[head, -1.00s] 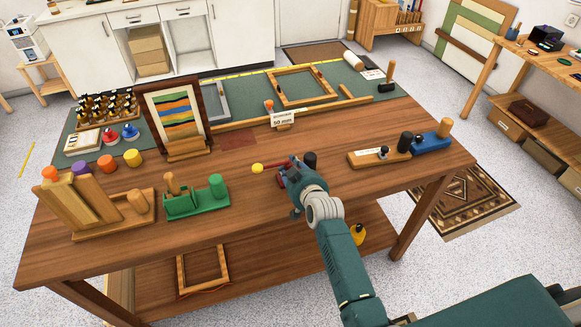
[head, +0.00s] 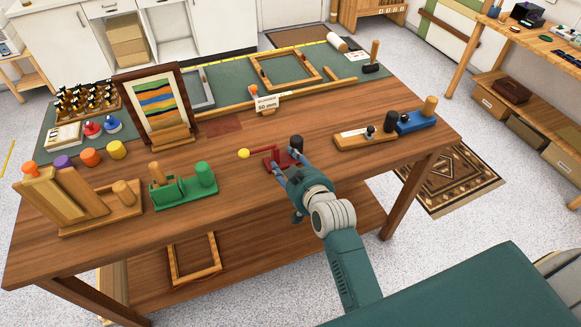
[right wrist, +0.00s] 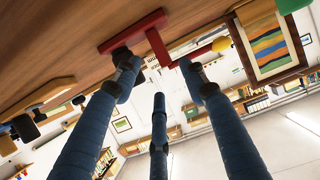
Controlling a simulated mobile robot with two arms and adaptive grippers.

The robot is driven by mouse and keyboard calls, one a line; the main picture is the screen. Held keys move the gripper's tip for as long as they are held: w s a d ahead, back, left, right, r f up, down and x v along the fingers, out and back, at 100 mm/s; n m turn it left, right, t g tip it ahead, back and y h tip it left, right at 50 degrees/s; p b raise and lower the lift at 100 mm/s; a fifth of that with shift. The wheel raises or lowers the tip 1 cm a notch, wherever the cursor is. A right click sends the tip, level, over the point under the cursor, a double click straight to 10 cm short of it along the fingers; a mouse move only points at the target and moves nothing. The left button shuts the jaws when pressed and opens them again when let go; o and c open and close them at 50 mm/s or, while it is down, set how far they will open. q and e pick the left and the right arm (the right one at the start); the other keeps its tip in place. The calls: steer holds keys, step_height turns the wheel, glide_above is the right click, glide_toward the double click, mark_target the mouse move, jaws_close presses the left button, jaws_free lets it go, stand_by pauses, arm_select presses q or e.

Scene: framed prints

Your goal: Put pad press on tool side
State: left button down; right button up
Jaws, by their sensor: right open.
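The pad press is a small red stand (head: 284,158) with a red lever ending in a yellow ball (head: 243,153) and a black knob (head: 297,142). It stands on the near middle of the wooden table. In the right wrist view its red base (right wrist: 135,31) and yellow ball (right wrist: 222,44) show. My right gripper (head: 284,170) is open at the press's near side; its fingertips (right wrist: 160,68) are spread close to the red parts. I cannot tell whether they touch. No place is marked as the tool side. My left gripper is not in view.
A green holder (head: 184,188) and a wooden stand (head: 95,215) are to the left. A wooden block (head: 365,137) and blue tool (head: 415,122) are to the right. A framed print (head: 155,105) stands behind left. Bare wood (head: 320,120) lies between the press and the mat.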

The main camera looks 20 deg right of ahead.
steer(key=shift+v, duration=1.1)
steer(key=s+f+g, duration=0.3)
steer(key=s, duration=0.7)
steer(key=s+d+f+n+g, duration=0.15)
steer(key=s+g, duration=0.25)
steer(key=s, duration=0.6)
steer(key=s+f+g, duration=0.3)
steer(key=s, duration=0.7)
steer(key=s+f+g+b, duration=0.1)
steer(key=s+f+b, duration=0.2)
steer(key=f, duration=2.8)
steer(key=s+d+f+g+b, duration=0.1)
steer(key=s+d+f, duration=0.1)
steer(key=s+f, duration=1.4)
steer(key=shift+s+d+g, duration=0.25)
steer(key=shift+d+g, duration=0.05)
steer(key=shift+d, duration=0.05)
